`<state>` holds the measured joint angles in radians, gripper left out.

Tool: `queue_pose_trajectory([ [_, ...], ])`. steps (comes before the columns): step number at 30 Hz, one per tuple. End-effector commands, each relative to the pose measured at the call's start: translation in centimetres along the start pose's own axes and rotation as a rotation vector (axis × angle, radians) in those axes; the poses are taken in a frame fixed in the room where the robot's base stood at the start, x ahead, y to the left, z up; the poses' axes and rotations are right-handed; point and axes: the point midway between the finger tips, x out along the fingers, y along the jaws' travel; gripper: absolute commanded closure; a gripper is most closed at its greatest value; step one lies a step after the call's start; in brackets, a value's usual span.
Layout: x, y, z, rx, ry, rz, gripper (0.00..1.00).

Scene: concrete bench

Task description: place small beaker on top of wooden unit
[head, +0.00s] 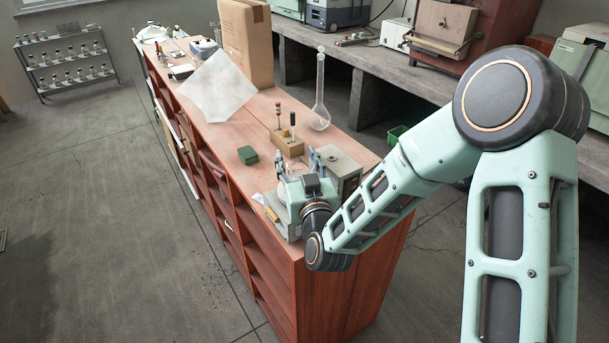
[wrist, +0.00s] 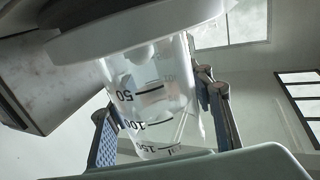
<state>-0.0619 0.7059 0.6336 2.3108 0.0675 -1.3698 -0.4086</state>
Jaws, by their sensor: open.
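The small beaker (wrist: 150,95) is clear, with black graduation marks. In the wrist view it lies between the two fingers of my gripper (wrist: 162,122), with gaps that make contact hard to judge. A pale round plate (wrist: 130,28) borders one end of it. In the head view my gripper (head: 297,168) is open over the near end of the wooden unit (head: 325,300), beside a pale boxy instrument (head: 343,168). The beaker is largely hidden there behind the gripper. The unit is a long red-brown cabinet with drawers and open shelves.
On the unit's top stand a wooden block with upright tools (head: 288,146), a small green box (head: 248,155), a tall glass flask (head: 320,105), a white sheet (head: 217,85) and a cardboard box (head: 247,45). Bare wood shows left of the block. A concrete bench (head: 375,70) runs behind.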

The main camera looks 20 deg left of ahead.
Motion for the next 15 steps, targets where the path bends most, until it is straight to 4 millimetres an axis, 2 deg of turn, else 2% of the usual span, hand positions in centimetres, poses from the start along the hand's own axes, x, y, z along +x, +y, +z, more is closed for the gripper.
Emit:
queue_pose_trajectory([
  [3,-2.6,0.1,0.5,-0.004,-0.001,-0.002,0.52],
  [9,-6.8,0.2,0.3,-0.002,-0.001,-0.002,0.52],
  [15,-7.2,0.3,-0.2,0.003,-0.004,0.0,0.52],
])
